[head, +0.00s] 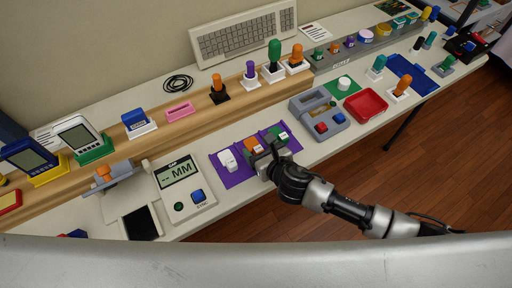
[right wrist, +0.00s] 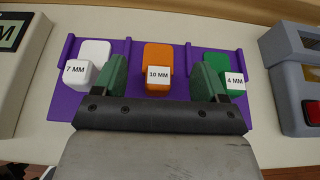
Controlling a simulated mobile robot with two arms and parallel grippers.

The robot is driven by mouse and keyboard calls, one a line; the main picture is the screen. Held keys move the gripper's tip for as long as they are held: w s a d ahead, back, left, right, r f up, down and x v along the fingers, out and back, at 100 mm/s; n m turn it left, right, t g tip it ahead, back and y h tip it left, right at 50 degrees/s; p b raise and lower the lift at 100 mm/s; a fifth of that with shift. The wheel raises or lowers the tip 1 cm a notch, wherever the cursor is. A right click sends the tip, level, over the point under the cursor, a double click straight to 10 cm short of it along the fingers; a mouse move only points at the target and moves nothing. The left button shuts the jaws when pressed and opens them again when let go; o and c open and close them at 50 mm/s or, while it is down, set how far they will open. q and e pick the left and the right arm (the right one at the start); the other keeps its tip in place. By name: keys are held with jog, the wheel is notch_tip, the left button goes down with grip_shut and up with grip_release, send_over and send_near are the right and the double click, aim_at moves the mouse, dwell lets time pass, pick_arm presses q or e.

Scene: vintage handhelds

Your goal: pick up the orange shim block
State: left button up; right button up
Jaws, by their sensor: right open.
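The orange shim block (right wrist: 158,62) lies in the middle bay of a purple tray (right wrist: 60,103) and carries a "10 MM" label. In the head view the orange block (head: 250,145) is partly hidden behind my right gripper (head: 262,156). My right gripper (right wrist: 158,85) is open in the right wrist view, its two green fingers apart on either side of the orange block's near end. I cannot tell whether they touch it. A white block (right wrist: 92,58) marked "7 MM" is left of it, and a green block (right wrist: 222,68) marked "4 MM" is right of it. My left gripper does not show.
A gauge box (head: 182,188) with an "MM" display stands left of the tray. A grey device (head: 318,112) with red and blue buttons stands to its right, near a red tray (head: 366,105). A wooden shelf (head: 195,108) with several items runs behind.

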jog(key=x, duration=0.2)
jog(key=shift+w+a+f, duration=0.2)
jog(key=shift+w, duration=0.05)
jog(key=c, duration=1)
jog(key=shift+r, duration=0.15)
notch_tip(320, 180, up, 4)
jog(key=shift+r+p, duration=0.15)
jog(key=shift+p, duration=0.3)
jog(key=s+d+r, duration=0.6)
jog(key=d, duration=0.4)
jog(key=shift+r, duration=0.25)
jog(key=shift+s, duration=0.1)
